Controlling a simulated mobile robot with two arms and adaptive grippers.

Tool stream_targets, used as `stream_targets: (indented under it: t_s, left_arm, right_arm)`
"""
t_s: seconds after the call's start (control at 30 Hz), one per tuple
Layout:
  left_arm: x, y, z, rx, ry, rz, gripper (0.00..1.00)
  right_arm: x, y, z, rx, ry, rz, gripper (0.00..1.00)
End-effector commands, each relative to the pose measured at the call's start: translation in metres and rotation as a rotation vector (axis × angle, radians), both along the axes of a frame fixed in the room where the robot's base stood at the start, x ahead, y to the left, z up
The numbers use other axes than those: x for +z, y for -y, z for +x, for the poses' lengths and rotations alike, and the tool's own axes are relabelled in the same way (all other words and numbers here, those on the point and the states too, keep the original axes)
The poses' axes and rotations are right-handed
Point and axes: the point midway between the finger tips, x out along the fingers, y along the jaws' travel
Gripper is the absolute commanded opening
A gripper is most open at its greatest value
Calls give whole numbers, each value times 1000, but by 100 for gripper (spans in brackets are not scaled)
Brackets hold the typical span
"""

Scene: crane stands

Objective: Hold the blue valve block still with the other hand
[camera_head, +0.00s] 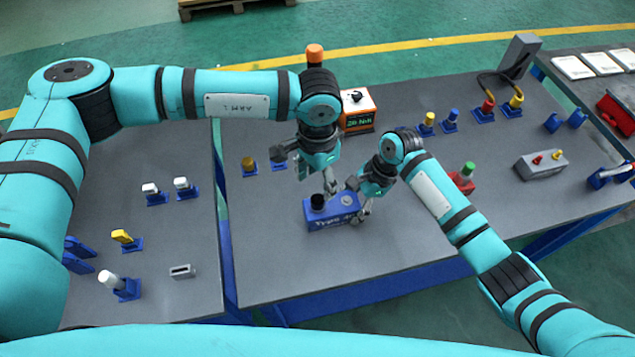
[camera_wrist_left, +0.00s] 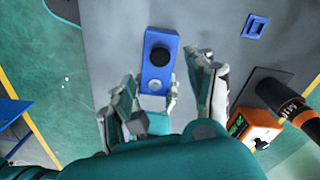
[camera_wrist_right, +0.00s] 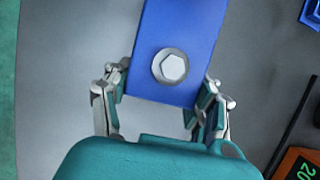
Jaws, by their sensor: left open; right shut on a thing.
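The blue valve block (camera_head: 325,221) lies on the grey bench with a black knob (camera_head: 317,202) at its left end and a round hex-headed plug (camera_head: 347,200) at its right end. My right gripper (camera_head: 358,201) is shut on the block's right end. In the right wrist view its fingers (camera_wrist_right: 163,88) flank the block (camera_wrist_right: 185,35) beside the hex plug (camera_wrist_right: 173,66). My left gripper (camera_head: 316,184) is open and empty, just above the block near the knob. In the left wrist view the block (camera_wrist_left: 155,76) and knob (camera_wrist_left: 160,57) show beyond my left fingers.
An orange box with a display (camera_head: 357,112) stands behind the block, near an orange-ended tool (camera_head: 315,54). Blue stands with coloured caps (camera_head: 428,121) line the back. A red block with a green knob (camera_head: 466,172) is right. The bench front (camera_head: 290,270) is clear.

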Motion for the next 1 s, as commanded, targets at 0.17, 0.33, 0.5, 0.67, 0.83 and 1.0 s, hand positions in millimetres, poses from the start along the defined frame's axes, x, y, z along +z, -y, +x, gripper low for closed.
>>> stream_targets:
  t_s: [0.17,0.33,0.5,0.67,0.83,1.0]
  left_arm:
    - [40,0,1,0,4,-1,57]
    - [73,0,1,0,3,0,57]
    - [93,0,1,0,1,0,57]
    - [99,-1,0,0,-1,2,57]
    - [99,-1,0,0,0,1,57]
    - [99,-1,0,0,-1,1,57]
  right_arm:
    - [1,0,1,-1,2,1,13]
    - [1,0,1,-1,2,1,13]
    - [1,0,1,-1,2,1,13]
    - [1,0,0,0,2,1,13]
    - [1,0,0,1,1,0,13]
    - [1,0,0,0,1,0,75]
